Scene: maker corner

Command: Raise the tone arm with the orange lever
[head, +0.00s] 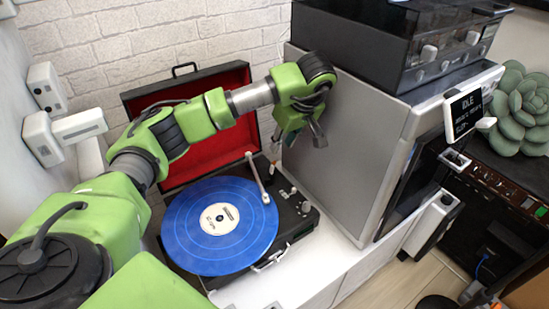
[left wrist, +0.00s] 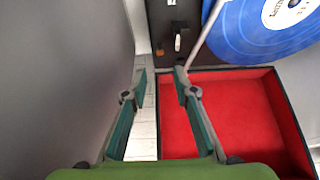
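The record player (head: 300,224) is an open black case with a red-lined lid, holding a blue record (head: 180,230). Its pale tone arm (head: 258,178) reaches over the record's right edge; it also shows in the left wrist view (left wrist: 205,38). A small orange piece, seemingly the orange lever (left wrist: 160,50), sits on the black deck beside a white part (left wrist: 178,42). My left gripper (head: 302,137) is above the deck's back right corner. In the left wrist view (left wrist: 161,80) its fingers are apart with nothing between them, short of the orange piece. My right gripper is not in view.
A large grey machine (head: 345,135) with a black unit (head: 410,45) on top stands close to the right of my left gripper. The raised red lid (head: 220,140) is behind the record. A white brick wall (head: 130,40) closes the back.

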